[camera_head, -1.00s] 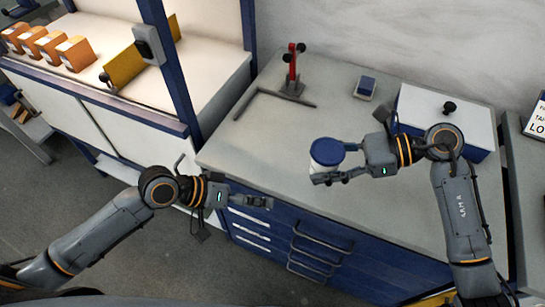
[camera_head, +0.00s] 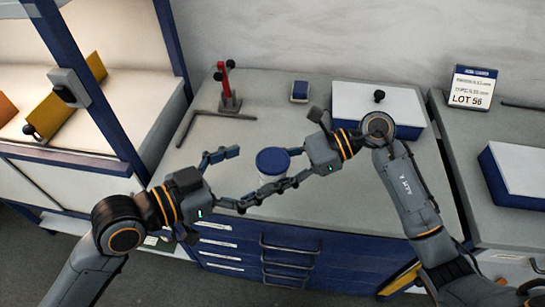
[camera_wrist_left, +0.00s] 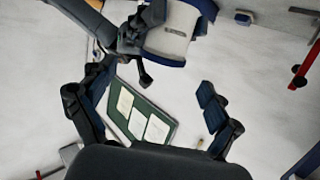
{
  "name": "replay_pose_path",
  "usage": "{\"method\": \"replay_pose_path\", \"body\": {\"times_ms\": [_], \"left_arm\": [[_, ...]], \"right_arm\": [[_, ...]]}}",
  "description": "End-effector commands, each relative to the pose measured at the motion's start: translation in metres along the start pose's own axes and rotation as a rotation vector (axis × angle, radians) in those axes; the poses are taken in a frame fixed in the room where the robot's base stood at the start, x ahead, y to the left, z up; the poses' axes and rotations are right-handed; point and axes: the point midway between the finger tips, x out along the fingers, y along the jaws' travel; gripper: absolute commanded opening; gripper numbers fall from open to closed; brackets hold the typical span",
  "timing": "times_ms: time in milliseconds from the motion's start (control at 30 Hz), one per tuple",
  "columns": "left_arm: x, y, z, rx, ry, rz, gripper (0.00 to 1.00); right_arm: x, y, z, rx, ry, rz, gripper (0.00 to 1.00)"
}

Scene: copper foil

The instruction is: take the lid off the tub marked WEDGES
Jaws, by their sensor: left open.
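The tub (camera_head: 267,179) is a small white one with a blue lid (camera_head: 272,160) on top. My right gripper (camera_head: 282,172) is shut around its sides and holds it above the bench front, roughly upright. The tub also shows in the left wrist view (camera_wrist_left: 168,42), at the top, with a small label that is too small to read. My left gripper (camera_head: 237,180) is open and empty, just left of the tub. Its fingers point toward the tub, and the front finger overlaps the tub's lower side in the head view. I cannot tell whether they touch.
The grey bench (camera_head: 200,150) carries a red stand (camera_head: 229,85), a small blue-topped box (camera_head: 299,91) and a white-topped blue box (camera_head: 365,103) behind the tub. A LOT 56 sign (camera_head: 472,88) stands at right. A shelf unit (camera_head: 110,120) rises at left.

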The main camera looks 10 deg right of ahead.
Motion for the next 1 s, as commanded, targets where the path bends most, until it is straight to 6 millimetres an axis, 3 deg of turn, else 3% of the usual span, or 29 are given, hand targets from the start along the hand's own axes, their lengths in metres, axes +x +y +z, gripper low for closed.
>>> {"method": "replay_pose_path", "body": {"times_ms": [200, 400, 800, 1000], "left_arm": [[0.037, 0.001, -0.001, -0.003, 0.002, 0.002, 0.90], [0.060, 0.000, -0.001, -0.002, 0.001, 0.000, 0.90], [0.066, 0.000, 0.000, 0.000, -0.001, 0.000, 0.90], [0.066, 0.001, 0.000, -0.001, -0.001, 0.000, 0.51]], "right_arm": [[0.000, 0.000, 0.000, 0.000, 0.000, 0.000, 0.00], [0.000, 0.000, 0.000, 0.000, 0.000, 0.000, 0.00], [0.000, 0.000, 0.000, 0.000, 0.000, 0.000, 0.00], [0.000, 0.000, 0.000, 0.000, -0.001, 0.000, 0.00]]}}
